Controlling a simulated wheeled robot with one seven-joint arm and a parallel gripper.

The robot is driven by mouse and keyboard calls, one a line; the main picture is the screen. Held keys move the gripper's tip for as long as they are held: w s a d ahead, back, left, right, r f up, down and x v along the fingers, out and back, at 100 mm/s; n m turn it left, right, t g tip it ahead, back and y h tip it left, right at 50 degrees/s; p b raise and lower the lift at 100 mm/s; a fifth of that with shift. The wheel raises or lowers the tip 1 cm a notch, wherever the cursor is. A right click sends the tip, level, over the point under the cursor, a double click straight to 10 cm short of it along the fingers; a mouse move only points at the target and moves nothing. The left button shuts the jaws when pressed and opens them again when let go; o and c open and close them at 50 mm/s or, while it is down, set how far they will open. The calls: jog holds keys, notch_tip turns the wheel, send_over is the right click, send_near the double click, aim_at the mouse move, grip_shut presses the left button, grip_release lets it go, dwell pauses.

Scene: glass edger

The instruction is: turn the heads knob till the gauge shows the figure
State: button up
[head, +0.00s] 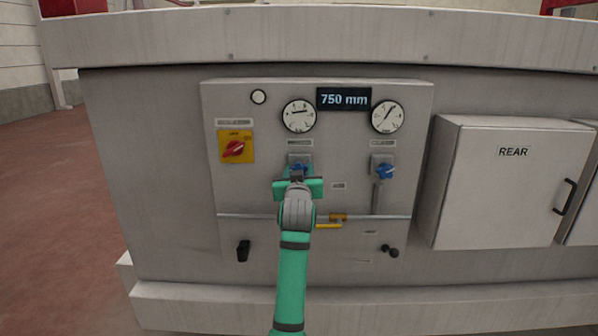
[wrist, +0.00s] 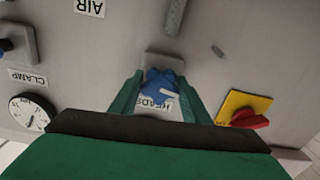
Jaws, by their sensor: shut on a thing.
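The blue heads knob (head: 299,168) is on the left of two valves on the grey panel. It also shows in the wrist view (wrist: 163,86), by a label reading HEADS. My gripper (head: 298,181) is shut on this knob, one green finger on each side in the wrist view (wrist: 163,94). The round gauge (head: 299,116) above the knob has its needle pointing right, nearly level; its figures are too small to read. A dark display (head: 343,99) beside the gauge shows 750 mm.
A second blue knob (head: 386,172) sits to the right, under another gauge (head: 387,116). The wrist view shows a CLAMP label (wrist: 27,78) there. A red switch on a yellow plate (head: 235,147) is to the left. A yellow-handled valve (head: 330,224) is below.

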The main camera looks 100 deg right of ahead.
jog(key=m, duration=0.4)
jog(key=shift+m, duration=0.3)
jog(key=m, duration=0.3)
jog(key=shift+m, duration=0.4)
jog(key=m, duration=0.4)
jog(key=shift+s+m, duration=0.15)
jog(key=shift+m, duration=1.55)
jog(key=shift+a, duration=0.1)
jog(key=o, duration=1)
jog(key=shift+o, duration=0.2)
